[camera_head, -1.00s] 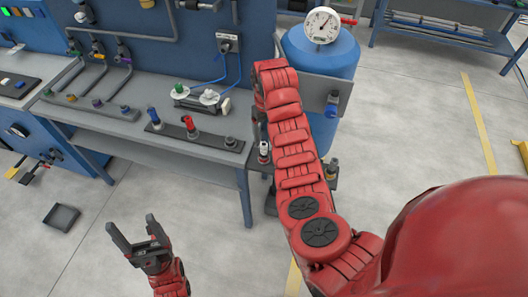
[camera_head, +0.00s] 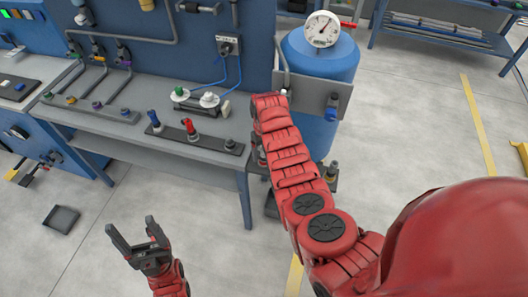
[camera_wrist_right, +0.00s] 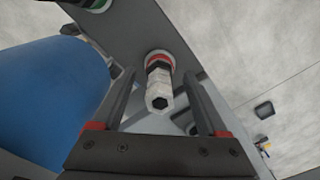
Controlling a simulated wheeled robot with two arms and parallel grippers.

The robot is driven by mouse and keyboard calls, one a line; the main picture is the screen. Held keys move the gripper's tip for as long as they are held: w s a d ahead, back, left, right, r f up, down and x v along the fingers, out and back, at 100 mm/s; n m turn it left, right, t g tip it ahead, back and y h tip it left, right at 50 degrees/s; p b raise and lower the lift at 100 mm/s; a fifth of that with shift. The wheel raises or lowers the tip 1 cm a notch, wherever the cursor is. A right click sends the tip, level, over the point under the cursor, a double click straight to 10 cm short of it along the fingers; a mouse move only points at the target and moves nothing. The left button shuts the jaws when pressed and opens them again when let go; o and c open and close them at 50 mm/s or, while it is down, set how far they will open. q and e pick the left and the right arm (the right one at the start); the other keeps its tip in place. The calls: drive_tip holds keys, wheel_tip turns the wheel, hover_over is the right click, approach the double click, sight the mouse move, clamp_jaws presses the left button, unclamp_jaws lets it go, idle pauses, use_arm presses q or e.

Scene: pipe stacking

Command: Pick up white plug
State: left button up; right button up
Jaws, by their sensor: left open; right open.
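The white plug (camera_wrist_right: 159,88) stands out from a grey plate in the right wrist view. It has a hexagonal hole in its near end, and a black band and red ring at its base. My right gripper (camera_wrist_right: 159,73) is open, with one finger on each side of the plug and visible gaps between. In the head view my right arm hides this gripper, and I cannot make out the plug there. My left gripper (camera_head: 130,224) is open and empty above the floor at the lower left, away from the bench.
A blue tank (camera_head: 318,68) with a gauge stands beside my right arm and shows at left in the wrist view. The workbench (camera_head: 165,153) holds a rack (camera_head: 190,138) with blue and red fittings. A dark tray (camera_head: 61,218) lies on the floor.

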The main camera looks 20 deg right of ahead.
drive_tip(key=shift+f, duration=0.3)
clamp_jaws()
idle(0.3)
idle(1.0)
